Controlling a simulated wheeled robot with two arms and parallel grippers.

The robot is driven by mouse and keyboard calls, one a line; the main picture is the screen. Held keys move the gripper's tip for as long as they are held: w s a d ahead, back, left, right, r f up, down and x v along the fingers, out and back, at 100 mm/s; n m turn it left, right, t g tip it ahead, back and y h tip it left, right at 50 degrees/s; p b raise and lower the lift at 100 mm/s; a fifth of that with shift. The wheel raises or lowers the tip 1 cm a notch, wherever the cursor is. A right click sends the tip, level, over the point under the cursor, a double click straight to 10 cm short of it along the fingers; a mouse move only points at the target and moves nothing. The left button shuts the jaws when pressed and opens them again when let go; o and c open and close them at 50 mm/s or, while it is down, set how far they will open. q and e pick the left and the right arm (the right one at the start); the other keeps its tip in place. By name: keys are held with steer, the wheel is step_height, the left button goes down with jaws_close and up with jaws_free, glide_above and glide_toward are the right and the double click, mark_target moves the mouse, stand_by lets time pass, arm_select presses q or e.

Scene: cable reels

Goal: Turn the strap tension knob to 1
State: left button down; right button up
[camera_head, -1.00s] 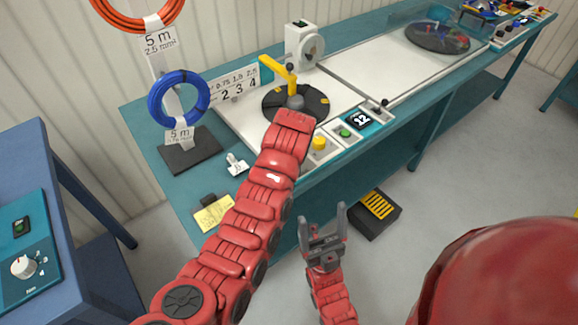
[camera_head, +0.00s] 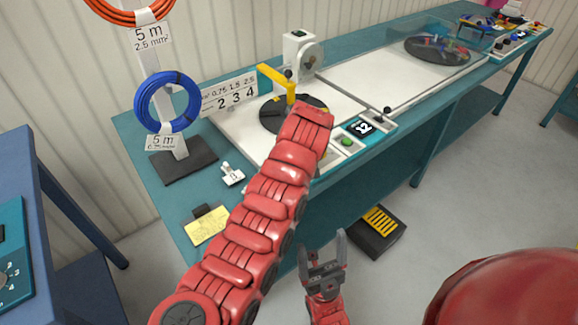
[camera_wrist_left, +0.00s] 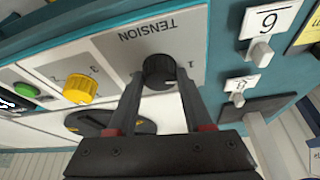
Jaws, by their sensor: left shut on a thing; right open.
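The black tension knob (camera_wrist_left: 158,72) sits on a grey panel marked TENSION in the left wrist view, with a pale pointer line on it. One numeral beside it, to the right, looks like a 1; I cannot tell exactly which mark the pointer meets. My left gripper (camera_wrist_left: 160,78) has its two fingers on either side of the knob and is shut on it. In the head view my left arm hides the knob and that gripper. My right gripper (camera_head: 325,258) is open and empty, low in front of the bench.
A yellow knob (camera_wrist_left: 80,90) and a green button (camera_wrist_left: 27,90) are beside the tension panel. On the teal bench are a blue cable coil (camera_head: 167,102) on a stand, a dark turntable (camera_head: 270,115) and a yellow card (camera_head: 206,226). A black pedal (camera_head: 378,232) lies on the floor.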

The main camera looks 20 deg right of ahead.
arm_select(q)
steer(key=shift+c, duration=1.5)
jaws_free()
steer(key=shift+r, duration=0.1)
steer(key=p+v, duration=0.4)
steer(key=v, duration=1.3)
steer(key=shift+r, duration=0.2)
